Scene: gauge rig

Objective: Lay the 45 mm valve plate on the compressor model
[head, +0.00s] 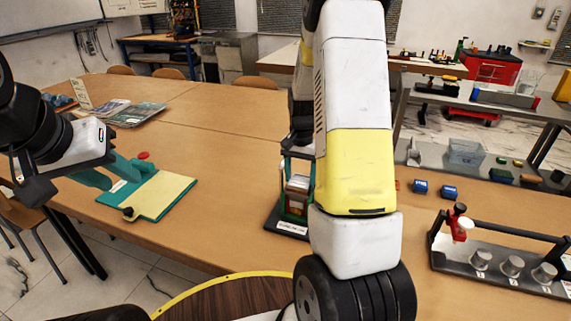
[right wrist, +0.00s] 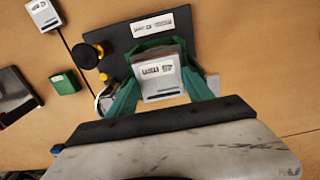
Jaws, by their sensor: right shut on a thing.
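My right gripper (right wrist: 165,92), with green fingers, is shut on a pale grey labelled piece (right wrist: 162,86) in the right wrist view. I cannot read its label, so I cannot tell whether it is the 45 mm valve plate. It is over a dark base (right wrist: 125,62) with a white label and a yellow-and-black knob (right wrist: 90,53); I cannot tell if they touch. In the head view, the dark base (head: 272,222) is partly hidden by my right arm. I cannot tell for sure which thing is the compressor model. My left gripper (head: 117,172) is open and empty beside a green board.
The green board (head: 143,207) with a yellow sheet lies at the left. A rack (head: 450,250) with a red clamp and metal cylinders stands at the right.

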